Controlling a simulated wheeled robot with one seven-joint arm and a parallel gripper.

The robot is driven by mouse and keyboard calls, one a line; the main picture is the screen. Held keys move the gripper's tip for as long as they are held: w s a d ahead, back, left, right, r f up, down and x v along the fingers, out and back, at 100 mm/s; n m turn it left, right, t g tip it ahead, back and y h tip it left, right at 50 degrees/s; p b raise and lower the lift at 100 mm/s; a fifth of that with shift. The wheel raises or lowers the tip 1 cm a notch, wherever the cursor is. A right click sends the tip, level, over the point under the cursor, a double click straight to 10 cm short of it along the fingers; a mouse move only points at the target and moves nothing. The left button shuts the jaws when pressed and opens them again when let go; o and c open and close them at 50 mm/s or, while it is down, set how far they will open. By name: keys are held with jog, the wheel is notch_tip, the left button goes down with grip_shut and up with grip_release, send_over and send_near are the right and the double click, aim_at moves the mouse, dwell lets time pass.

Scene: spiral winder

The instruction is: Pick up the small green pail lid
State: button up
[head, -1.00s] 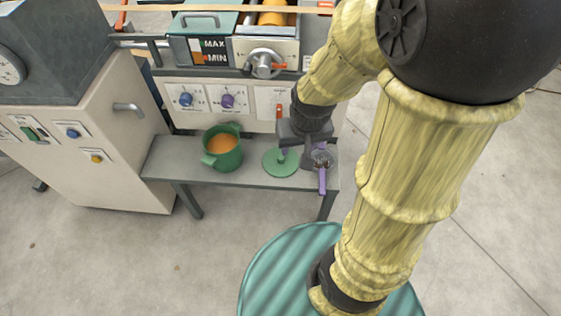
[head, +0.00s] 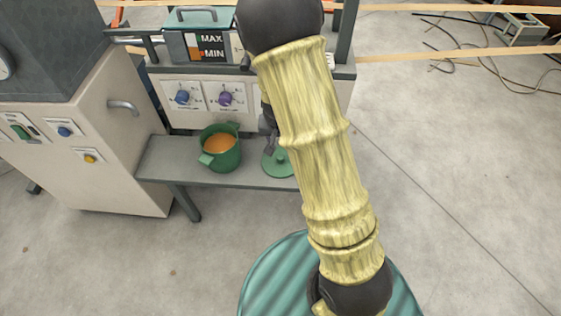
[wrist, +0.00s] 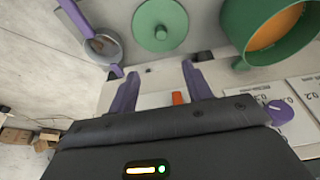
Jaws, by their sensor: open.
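The small green pail lid (head: 272,166) lies on the grey bench, knob up, partly hidden behind my arm in the head view. In the wrist view the lid (wrist: 150,16) shows at top centre, cut off by the edge, with its knob facing the camera. My gripper (wrist: 160,70) has two purple fingers, open with nothing between them. The lid lies beyond the fingertips, apart from them. In the head view the fingers are hidden behind my arm. The green pail (head: 222,160) with orange contents stands left of the lid, and at upper right in the wrist view (wrist: 237,32).
A round metal strainer or ladle with a purple handle (wrist: 80,20) lies beside the lid in the wrist view. The grey bench (head: 160,162) stands against a machine panel with a blue knob (head: 183,97) and a purple knob (head: 225,98).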

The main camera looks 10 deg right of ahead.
jog(key=b, duration=0.5)
send_over(280, 157)
jog(key=s, duration=0.2)
notch_tip(280, 157, down, 12)
jog(key=shift+w+r, duration=0.15)
jog(key=b+x, duration=0.1)
jog(key=x, duration=0.1)
jog(key=b+x, duration=0.1)
jog(key=x, duration=0.2)
jog(key=shift+a, duration=0.15)
jog(key=c, duration=1.1)
